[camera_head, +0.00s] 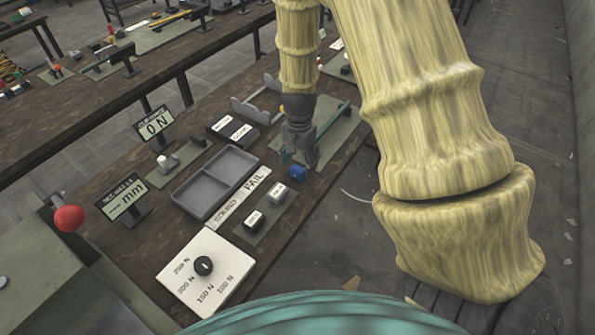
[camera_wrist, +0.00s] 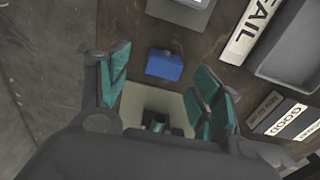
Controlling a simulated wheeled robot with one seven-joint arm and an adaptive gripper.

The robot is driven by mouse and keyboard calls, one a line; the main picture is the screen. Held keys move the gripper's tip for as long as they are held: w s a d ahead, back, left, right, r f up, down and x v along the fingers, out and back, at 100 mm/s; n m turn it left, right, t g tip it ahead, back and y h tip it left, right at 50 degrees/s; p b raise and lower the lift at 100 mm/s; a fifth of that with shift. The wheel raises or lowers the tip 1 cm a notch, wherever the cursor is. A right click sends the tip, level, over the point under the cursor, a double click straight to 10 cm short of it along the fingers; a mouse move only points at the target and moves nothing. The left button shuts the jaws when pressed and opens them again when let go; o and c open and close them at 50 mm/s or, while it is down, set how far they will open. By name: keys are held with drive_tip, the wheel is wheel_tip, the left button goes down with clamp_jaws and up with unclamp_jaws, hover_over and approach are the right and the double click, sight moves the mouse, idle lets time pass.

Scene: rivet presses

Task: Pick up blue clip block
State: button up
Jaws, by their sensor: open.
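The blue clip block (camera_head: 296,173) rests on the dark wooden table, just past the tip of my gripper (camera_head: 300,158) in the head view. In the wrist view the blue block (camera_wrist: 164,66) lies ahead of and between the two teal-padded fingers. My gripper (camera_wrist: 160,88) is open and empty, pointing down above the table. The block does not appear to be touched by either finger.
A grey two-part tray (camera_head: 178,193) labelled FAIL stands left of the block. Small grey blocks sit on a plate (camera_head: 243,233) close by. A green-grey plate (camera_head: 343,128) with a fixture lies behind my gripper. A white dial panel (camera_head: 180,282) is at the front.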

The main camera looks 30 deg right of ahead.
sight(298, 168)
drive_tip(key=shift+w+f+p, duration=0.2)
drive_tip(key=shift+f+p, duration=0.2)
drive_tip(key=shift+f, duration=1.7)
drive_tip(key=c, duration=0.9)
